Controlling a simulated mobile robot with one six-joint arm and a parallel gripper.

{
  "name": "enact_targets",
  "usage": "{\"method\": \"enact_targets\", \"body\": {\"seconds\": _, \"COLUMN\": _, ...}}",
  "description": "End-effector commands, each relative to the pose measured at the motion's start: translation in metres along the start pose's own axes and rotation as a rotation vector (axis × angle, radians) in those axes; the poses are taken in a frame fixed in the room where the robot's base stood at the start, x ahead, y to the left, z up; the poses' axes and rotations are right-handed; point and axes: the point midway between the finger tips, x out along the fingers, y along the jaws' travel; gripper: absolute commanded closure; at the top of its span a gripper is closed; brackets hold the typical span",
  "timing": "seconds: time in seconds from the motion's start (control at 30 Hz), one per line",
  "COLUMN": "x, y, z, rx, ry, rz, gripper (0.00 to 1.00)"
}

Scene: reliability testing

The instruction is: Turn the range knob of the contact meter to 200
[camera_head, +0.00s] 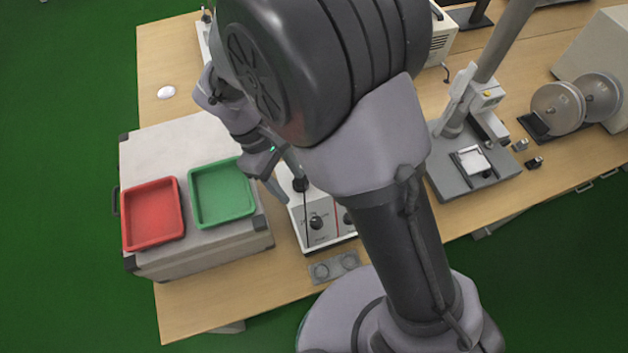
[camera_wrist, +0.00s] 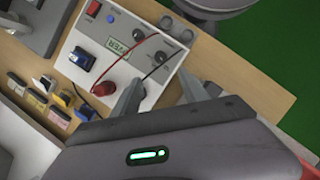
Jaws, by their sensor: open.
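The contact meter appears to be the white box (camera_head: 298,222) partly behind my arm in the head view. It also shows in the wrist view as a white panel (camera_wrist: 78,42) with a green-lettered label, a red lead and a black lead. A dark round knob (camera_head: 316,222) sits on it in the head view. A dark round part (camera_wrist: 160,57) shows on the panel in the wrist view. The scale and range setting are unreadable. My gripper (camera_wrist: 162,91) is open, its fingers apart over the panel's lower right edge. Contact with the panel cannot be told.
A red tray (camera_head: 153,238) and a green tray (camera_head: 222,217) sit on a grey case left of the meter. A grey plate with two round recesses (camera_head: 335,267) lies in front. A stand with a grey base (camera_head: 455,184) is to the right. Several small coloured blocks (camera_wrist: 38,100) lie left in the wrist view.

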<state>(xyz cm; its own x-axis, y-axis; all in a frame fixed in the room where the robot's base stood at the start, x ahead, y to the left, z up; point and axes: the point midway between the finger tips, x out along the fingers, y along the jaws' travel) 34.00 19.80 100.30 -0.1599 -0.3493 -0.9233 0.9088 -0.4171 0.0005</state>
Motion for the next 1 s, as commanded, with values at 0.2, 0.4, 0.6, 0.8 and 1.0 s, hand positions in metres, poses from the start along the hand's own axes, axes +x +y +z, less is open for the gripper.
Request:
{"method": "enact_targets", "body": {"seconds": 0.2, "x": 0.071, "y": -0.001, "z": -0.001, "rx": 0.004, "ry": -0.004, "rz": -0.005, "gripper": 0.49}}
{"method": "enact_targets", "body": {"seconds": 0.4, "x": 0.127, "y": -0.001, "z": -0.001, "rx": 0.005, "ry": -0.001, "rz": -0.004, "gripper": 0.49}}
{"method": "enact_targets", "body": {"seconds": 0.6, "x": 0.156, "y": -0.001, "z": 0.000, "rx": 0.005, "ry": 0.000, "rz": -0.003, "gripper": 0.49}}
{"method": "enact_targets", "body": {"seconds": 0.8, "x": 0.160, "y": -0.001, "z": 0.001, "rx": 0.006, "ry": 0.002, "rz": -0.003, "gripper": 0.49}}
{"method": "enact_targets", "body": {"seconds": 1.0, "x": 0.159, "y": -0.001, "z": 0.001, "rx": 0.006, "ry": 0.002, "rz": -0.003, "gripper": 0.62}}
